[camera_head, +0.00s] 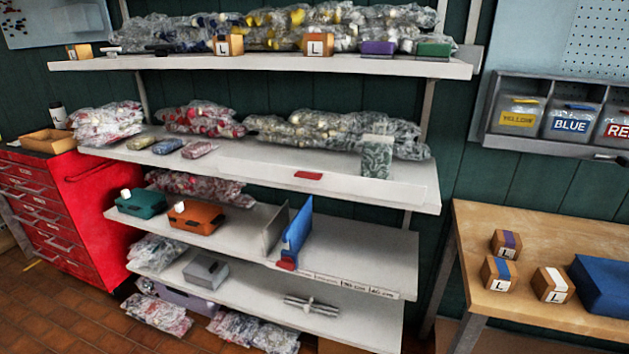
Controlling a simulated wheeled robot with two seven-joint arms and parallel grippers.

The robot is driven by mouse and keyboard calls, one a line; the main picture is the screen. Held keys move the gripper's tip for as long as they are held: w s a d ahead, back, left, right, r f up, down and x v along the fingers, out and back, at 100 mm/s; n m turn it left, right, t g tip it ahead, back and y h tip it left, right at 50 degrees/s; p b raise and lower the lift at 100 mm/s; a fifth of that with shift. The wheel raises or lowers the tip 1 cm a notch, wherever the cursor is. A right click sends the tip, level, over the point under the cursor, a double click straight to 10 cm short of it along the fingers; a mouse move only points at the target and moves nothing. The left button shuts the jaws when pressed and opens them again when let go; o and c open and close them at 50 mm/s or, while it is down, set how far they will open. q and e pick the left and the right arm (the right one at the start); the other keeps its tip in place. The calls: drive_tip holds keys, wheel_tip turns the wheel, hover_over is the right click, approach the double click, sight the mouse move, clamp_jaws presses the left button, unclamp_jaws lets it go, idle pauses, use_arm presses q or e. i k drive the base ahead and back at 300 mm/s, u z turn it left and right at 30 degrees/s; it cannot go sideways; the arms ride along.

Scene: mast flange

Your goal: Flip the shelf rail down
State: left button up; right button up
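A shelf unit with several white shelves stands in the middle. On the second shelf from the top, a pale rail (345,186) runs along the right part of the front edge. It seems to stand up from the edge, and a red tab (308,175) sits near its middle. A patterned grey-green carton (376,157) stands right behind the rail, its lower part close to it. Neither of my grippers is in view.
Bagged parts (340,133) lie behind the rail. Below, a blue divider (297,230) with a red foot stands on the third shelf. A red tool cabinet (95,205) is at left, a wooden table (500,222) with small boxes at right. Brick floor shows at lower left.

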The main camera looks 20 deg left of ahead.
sight(400, 191)
drive_tip(key=k, duration=1.3)
drive_tip(key=z, duration=0.6)
drive_tip(key=i, duration=1.65)
drive_tip(key=u, duration=0.55)
